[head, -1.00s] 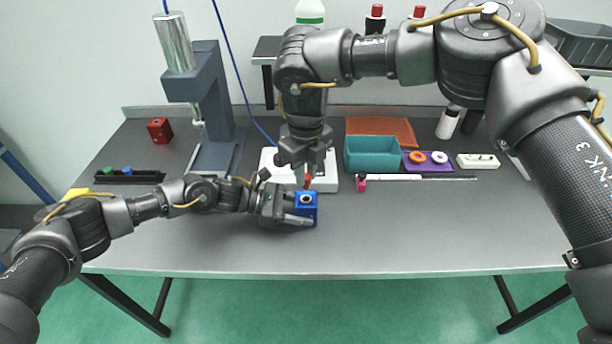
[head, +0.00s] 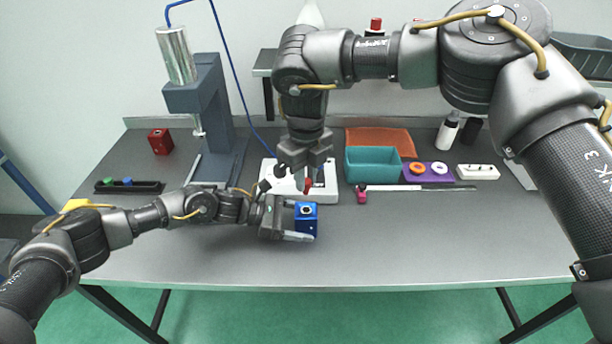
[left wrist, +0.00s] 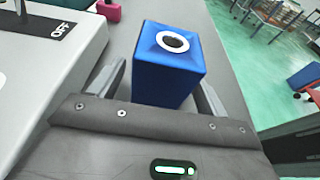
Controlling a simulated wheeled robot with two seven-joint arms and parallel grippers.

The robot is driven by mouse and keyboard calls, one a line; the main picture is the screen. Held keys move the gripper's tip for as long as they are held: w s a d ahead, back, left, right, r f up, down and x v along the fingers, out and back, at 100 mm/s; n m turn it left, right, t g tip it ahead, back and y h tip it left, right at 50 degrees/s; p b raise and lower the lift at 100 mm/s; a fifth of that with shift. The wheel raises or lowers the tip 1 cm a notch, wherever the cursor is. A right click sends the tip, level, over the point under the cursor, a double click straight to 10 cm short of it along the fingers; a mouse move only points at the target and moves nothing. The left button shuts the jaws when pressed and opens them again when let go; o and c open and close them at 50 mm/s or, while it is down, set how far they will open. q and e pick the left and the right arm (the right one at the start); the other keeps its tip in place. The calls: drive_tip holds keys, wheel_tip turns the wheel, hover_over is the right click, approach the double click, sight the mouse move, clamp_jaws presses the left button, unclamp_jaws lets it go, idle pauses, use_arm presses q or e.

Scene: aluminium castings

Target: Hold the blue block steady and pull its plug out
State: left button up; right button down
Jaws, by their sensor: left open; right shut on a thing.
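The blue block (head: 306,224) stands upright on the grey table near the middle. The hole with a white ring in its top is empty, as the left wrist view also shows on the block (left wrist: 170,72). My left gripper (head: 297,221) is open, with one finger on each side of the block and gaps beside it. My right gripper (head: 307,180) points down just behind and above the block, shut on the red plug (head: 308,188). The plug is out of the block; the fingers hide part of it.
A white device (head: 268,177) lies behind the block. A grey press (head: 207,120) stands behind it to the left. A teal bin (head: 372,165), a purple tray with rings (head: 440,178) and a small pink piece (head: 361,195) are to the right. The table's front right is clear.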

use_arm(q)
drive_tip(key=v, duration=1.2)
drive_tip(key=shift+r, duration=0.1)
